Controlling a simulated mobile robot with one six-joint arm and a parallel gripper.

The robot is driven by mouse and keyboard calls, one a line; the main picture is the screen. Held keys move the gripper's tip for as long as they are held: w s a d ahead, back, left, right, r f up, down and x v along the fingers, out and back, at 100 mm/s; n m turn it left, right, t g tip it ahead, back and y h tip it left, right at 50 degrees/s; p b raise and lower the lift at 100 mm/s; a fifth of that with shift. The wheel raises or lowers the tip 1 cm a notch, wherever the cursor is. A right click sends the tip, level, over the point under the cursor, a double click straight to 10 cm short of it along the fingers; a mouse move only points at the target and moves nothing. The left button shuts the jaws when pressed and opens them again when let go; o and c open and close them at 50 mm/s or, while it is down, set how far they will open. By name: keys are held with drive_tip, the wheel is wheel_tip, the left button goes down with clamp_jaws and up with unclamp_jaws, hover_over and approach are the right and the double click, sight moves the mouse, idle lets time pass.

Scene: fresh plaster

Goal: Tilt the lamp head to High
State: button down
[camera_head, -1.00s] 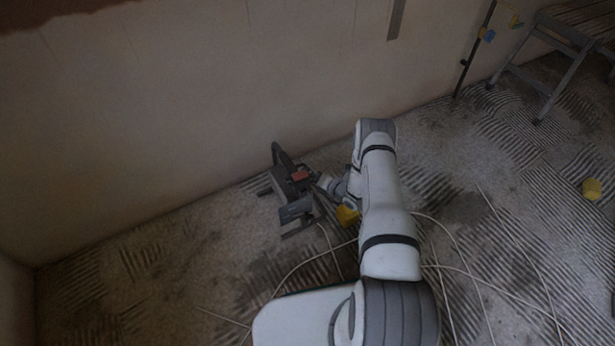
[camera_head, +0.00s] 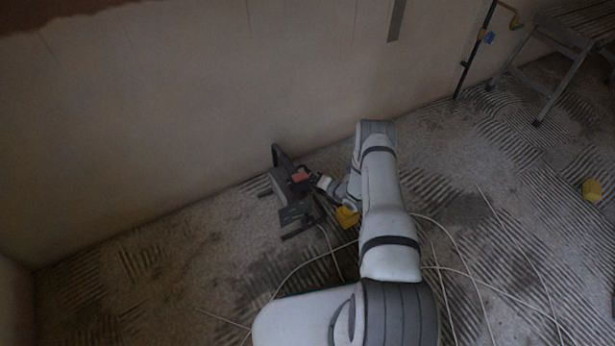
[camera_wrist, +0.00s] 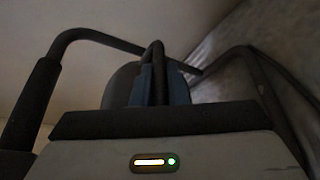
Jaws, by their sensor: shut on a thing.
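The work lamp (camera_head: 281,187) stands on the floor near the wall, with a dark tubular frame and a red-orange part on its side. Its flat dark head panel (camera_head: 297,214) is tilted at the front. My gripper (camera_head: 319,181) reaches the lamp from the right. In the wrist view, my gripper (camera_wrist: 160,82) is shut on a dark bar of the lamp (camera_wrist: 155,58). Dark frame tubes (camera_wrist: 36,102) show on either side. The panel's lit face and any angle marks cannot be made out.
A yellow object (camera_head: 347,216) lies on the floor under my arm. Thin pale cables (camera_head: 310,258) run across the ridged floor. A stepladder (camera_head: 560,75) and a dark upright pole (camera_head: 475,50) stand at the upper right. Another yellow object (camera_head: 592,190) lies far right.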

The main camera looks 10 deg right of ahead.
drive_tip(key=f+b, duration=0.3)
drive_tip(key=f, duration=0.1)
drive_tip(key=shift+d, duration=0.25)
drive_tip(key=c, duration=1.5)
unclamp_jaws()
drive_tip(key=shift+r, duration=0.1)
drive_tip(key=shift+o, duration=0.2)
drive_tip(key=shift+w+r, duration=0.1)
wheel_tip(320, 180, up, 10)
drive_tip(key=p, duration=0.4)
drive_tip(key=shift+d, duration=0.1)
